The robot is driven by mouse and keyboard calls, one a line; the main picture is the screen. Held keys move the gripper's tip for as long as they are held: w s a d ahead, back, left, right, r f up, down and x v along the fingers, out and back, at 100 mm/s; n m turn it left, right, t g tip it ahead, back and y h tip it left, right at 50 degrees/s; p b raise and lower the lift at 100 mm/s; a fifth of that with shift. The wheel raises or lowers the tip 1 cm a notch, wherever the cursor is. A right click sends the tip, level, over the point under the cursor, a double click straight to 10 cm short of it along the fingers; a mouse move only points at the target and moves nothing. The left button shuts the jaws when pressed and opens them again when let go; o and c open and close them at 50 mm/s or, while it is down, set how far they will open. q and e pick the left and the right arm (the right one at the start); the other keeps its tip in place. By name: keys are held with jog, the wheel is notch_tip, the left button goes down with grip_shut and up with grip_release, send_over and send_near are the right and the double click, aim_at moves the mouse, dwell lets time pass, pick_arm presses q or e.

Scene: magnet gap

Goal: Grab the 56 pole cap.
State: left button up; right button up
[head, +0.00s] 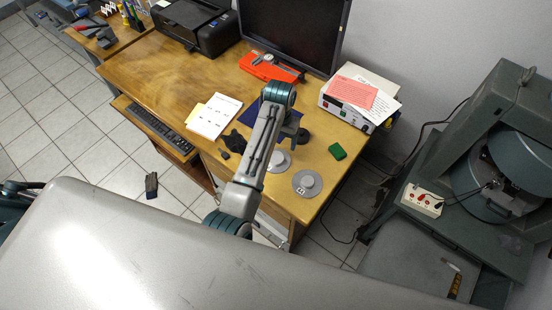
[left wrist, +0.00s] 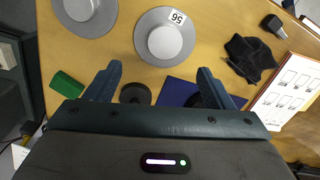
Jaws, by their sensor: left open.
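The 56 pole cap (left wrist: 165,37) is a grey flanged disc with a raised round knob and a white label reading 56. It lies flat on the wooden desk; in the head view it is partly behind my arm (head: 279,161). A similar grey cap (left wrist: 85,12) lies beside it; in the head view it is nearer the desk's front right corner (head: 308,183). My left gripper (left wrist: 160,70) is open and empty above the desk. Its fingers are spread, with the 56 cap just ahead of the tips in the wrist view. My right gripper is not in view.
Near the caps are a dark round puck (left wrist: 135,93), a green block (head: 337,151), a black crumpled cloth or glove (left wrist: 250,58) and a blue sheet (left wrist: 178,92). Papers (head: 214,116) lie left; a white instrument box (head: 348,112) stands back right. The desk edge is close to the caps.

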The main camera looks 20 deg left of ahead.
aim_at(276, 157)
pick_arm(q)
notch_tip(276, 157, down, 4)
jog(key=shift+a+r+p, duration=0.1)
jog(key=shift+r+p, duration=0.05)
jog(key=shift+p, duration=0.15)
jog(key=shift+s+a+f+p, duration=0.1)
jog(key=shift+f+p, duration=0.25)
jog(key=shift+f, duration=0.15)
jog(key=f, duration=0.1)
jog(key=f+p, duration=0.1)
jog(key=f, duration=0.1)
jog(key=shift+s+a+f, duration=0.1)
jog(key=shift+a+f, duration=0.1)
jog(key=shift+f, duration=0.55)
jog(key=c, duration=1.4)
jog(key=shift+c, duration=1.2)
jog(key=shift+r, duration=0.1)
